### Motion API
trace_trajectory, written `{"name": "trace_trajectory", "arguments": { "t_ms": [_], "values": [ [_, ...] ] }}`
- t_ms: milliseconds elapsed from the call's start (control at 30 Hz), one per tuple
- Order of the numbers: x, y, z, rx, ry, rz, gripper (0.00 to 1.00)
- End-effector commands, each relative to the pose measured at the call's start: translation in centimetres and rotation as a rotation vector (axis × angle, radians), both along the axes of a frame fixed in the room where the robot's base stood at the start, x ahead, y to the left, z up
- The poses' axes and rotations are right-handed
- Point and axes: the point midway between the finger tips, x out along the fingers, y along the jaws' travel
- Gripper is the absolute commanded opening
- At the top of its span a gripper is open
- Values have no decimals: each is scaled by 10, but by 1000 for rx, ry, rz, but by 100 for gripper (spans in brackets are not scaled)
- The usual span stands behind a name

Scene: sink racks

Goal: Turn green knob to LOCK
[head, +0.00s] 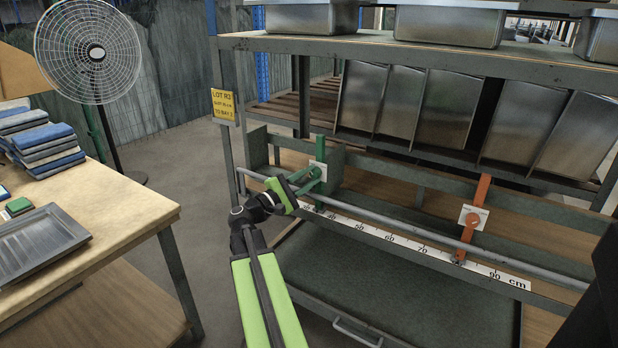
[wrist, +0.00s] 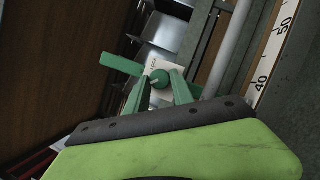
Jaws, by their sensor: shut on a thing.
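The green knob (wrist: 160,79) is a round dial with a pale pointer mark, on a small white plate (wrist: 152,66) with lettering too small to read. The plate is on a green upright stop (head: 320,148) that sits on the grey rail near the low end of the scale. My gripper (head: 313,182) reaches the stop from the front left. In the wrist view, the green fingers of my gripper (wrist: 159,82) are on either side of the knob, shut on it. In the head view, my fingers largely hide the knob.
An orange stop (head: 482,195) with its own knob stands further right on the rail (head: 400,225). A white cm scale (head: 420,248) runs below the rail. Metal bins (head: 445,110) hang above. A table (head: 130,200) with cloths and a tray stands left.

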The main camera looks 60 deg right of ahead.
Motion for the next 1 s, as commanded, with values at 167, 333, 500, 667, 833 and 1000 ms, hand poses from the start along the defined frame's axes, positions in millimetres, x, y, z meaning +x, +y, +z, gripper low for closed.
{"name": "trace_trajectory", "arguments": {
  "t_ms": [167, 333, 500, 667, 833, 1000],
  "values": [
    [1, 0, 4, 0, -82, -2, 0],
    [1, 0, 7, 1, -215, -2, 0],
    [1, 0, 9, -1, -375, -2, 0],
    [1, 0, 10, -2, -527, -2, 0],
    [0, 0, 11, -5, -689, -2, 0],
    [0, 0, 12, -7, -851, -3, 0]
  ]
}}
